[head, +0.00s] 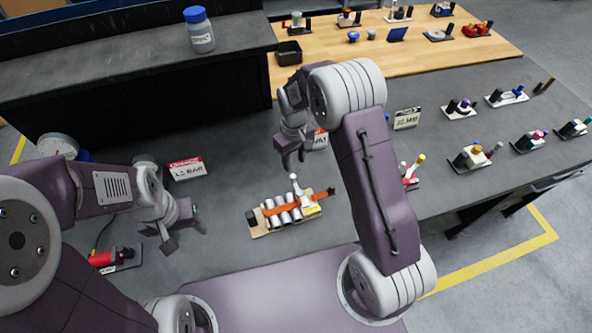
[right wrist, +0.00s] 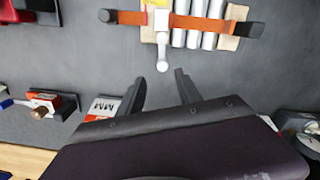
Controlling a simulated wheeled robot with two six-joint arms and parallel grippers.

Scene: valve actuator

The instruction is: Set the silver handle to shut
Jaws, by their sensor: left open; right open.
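The silver handle (head: 296,186) is a pale lever with a rounded end, standing up from a valve unit on a wooden base (head: 258,229). The unit has several silver cylinders and an orange strap across it. In the right wrist view the handle (right wrist: 162,50) points down the picture toward my right gripper (right wrist: 162,88). That gripper (head: 293,165) is open and empty, behind the handle in the head view, with a gap between them. My left gripper (head: 184,236) is open and empty, left of the valve unit. The handle's pivot is not clear.
A red and white sign (head: 186,168) stands behind my left gripper. A red-handled device (head: 115,259) lies at the lower left. A red and yellow device (head: 412,172) is just right of my right arm. Several small units stand along the right side. A blue-capped jar (head: 200,30) is at the back.

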